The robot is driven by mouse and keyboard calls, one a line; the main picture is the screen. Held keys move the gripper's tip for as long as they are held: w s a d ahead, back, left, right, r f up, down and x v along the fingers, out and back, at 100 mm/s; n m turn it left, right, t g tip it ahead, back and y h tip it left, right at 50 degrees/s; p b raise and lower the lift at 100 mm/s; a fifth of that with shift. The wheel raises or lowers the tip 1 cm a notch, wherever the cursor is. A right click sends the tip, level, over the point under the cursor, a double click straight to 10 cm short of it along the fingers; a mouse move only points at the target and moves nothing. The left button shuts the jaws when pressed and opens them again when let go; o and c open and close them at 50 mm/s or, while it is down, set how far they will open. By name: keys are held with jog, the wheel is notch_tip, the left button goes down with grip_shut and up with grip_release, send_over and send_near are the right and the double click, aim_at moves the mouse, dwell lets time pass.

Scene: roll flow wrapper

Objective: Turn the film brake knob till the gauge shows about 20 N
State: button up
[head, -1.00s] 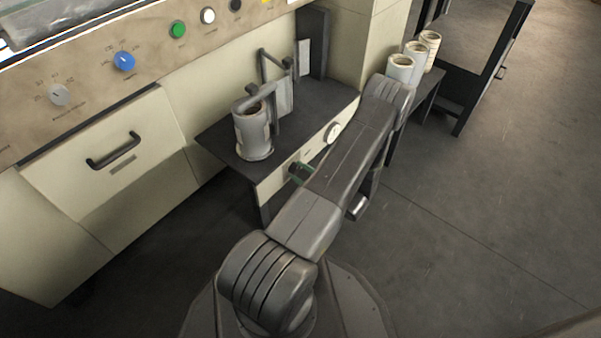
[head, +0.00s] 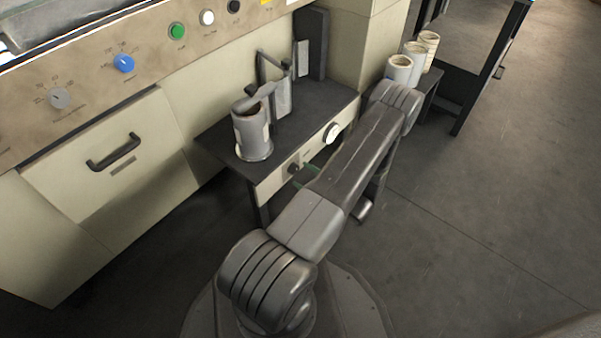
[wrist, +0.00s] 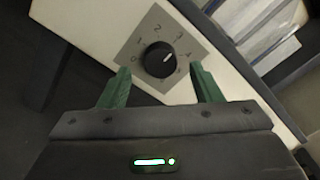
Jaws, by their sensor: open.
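The film brake knob (wrist: 159,59) is a round black knob with a white pointer mark on a grey square plate with numbers around it. In the wrist view its pointer is toward the upper right. My gripper (wrist: 161,80) is open, its two green fingers on either side of and just short of the knob, apart from it. In the head view the knob (head: 293,168) shows small on the bench front, with a green fingertip beside it. The round white gauge (head: 332,133) sits to its right on the same front; its reading is too small to tell.
A film roll (head: 252,136) stands on the dark bench top (head: 222,137) above the knob. Several white rolls (head: 398,70) stand on a shelf behind my arm. A machine panel (head: 90,75) with knobs and buttons is at upper left. Floor at right is clear.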

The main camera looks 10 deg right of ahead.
jog(key=p+v, duration=0.2)
jog(key=v, duration=0.9)
jog(key=shift+s+d, duration=0.15)
jog(key=shift+d, duration=0.1)
jog(key=b+x, duration=0.3)
jog(key=x, duration=0.9)
jog(key=shift+a, duration=0.2)
jog(key=shift+x, duration=0.85)
jog(key=shift+d, duration=0.1)
